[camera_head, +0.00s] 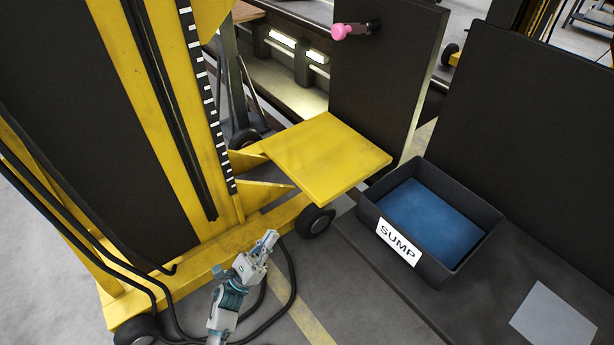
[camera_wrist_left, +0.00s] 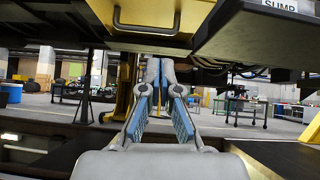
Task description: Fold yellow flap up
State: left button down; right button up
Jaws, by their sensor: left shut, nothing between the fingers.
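The yellow flap (camera_head: 325,157) sticks out flat and level from the yellow lifting column (camera_head: 170,90) in the head view. My left gripper (camera_head: 270,238) is in front of and below the flap, apart from it, with its fingers pointing up and to the right. In the left wrist view the left gripper (camera_wrist_left: 160,65) has its fingertips together with nothing between them. A yellow underside with a handle (camera_wrist_left: 148,22) hangs above the fingers there; I cannot tell for sure that it is the flap. My right gripper is in neither view.
A black bin labelled SUMP (camera_head: 460,262) with blue inside stands right of the flap on a dark surface. A dark upright panel (camera_head: 375,85) with a pink knob (camera_head: 342,31) is behind the flap. Black cables (camera_head: 290,290) loop near my left arm. A wheel (camera_head: 314,221) sits under the flap.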

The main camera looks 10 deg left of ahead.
pick_arm(q)
jog(key=w+d+r, duration=0.2)
jog(key=r, duration=0.4)
jog(key=w+d+r+m, duration=0.1)
jog(key=w+d+r, duration=0.1)
jog(key=r, duration=0.4)
jog(key=shift+w+d+m+h+p, duration=0.3)
jog(key=shift+w+h+p, duration=0.1)
jog(key=shift+w, duration=0.3)
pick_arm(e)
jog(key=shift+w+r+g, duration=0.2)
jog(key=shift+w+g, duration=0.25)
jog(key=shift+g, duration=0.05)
pick_arm(q)
jog(key=shift+r, duration=0.2)
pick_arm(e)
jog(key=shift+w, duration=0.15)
